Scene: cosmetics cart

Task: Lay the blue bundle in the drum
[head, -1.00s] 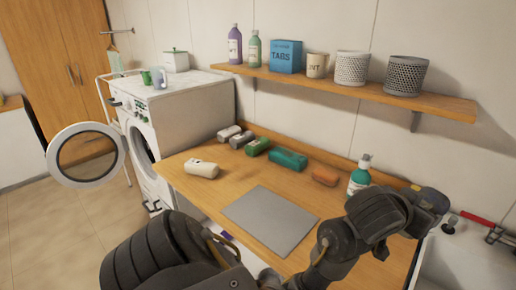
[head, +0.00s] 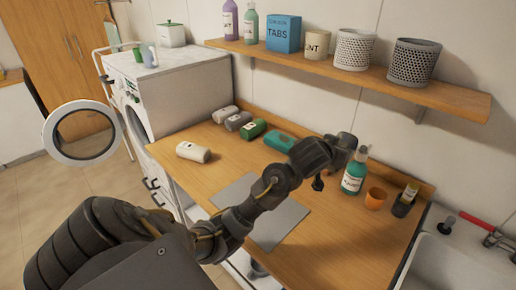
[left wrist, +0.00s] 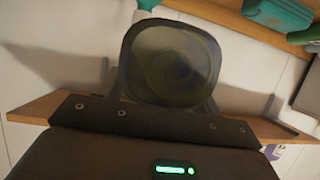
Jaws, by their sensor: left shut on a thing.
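My left gripper (head: 320,182) hangs over the counter near the soap bottle, shut on a dark, rolled bundle. In the left wrist view the bundle (left wrist: 170,62) shows end-on between the blurred fingers, with a faint bluish tint and rounded square outline. In the head view the gripper and wrist hide most of it. The washing machine (head: 190,105) stands at the back left with its round door (head: 80,132) swung open. The drum opening (head: 139,128) shows only as a narrow dark edge; its inside is hidden. My right gripper is out of view.
On the counter (head: 340,240) lie a cream bundle (head: 193,152), several grey and green bundles, and a teal bundle (head: 279,141). A loaded shelf (head: 440,95) overhangs the back.

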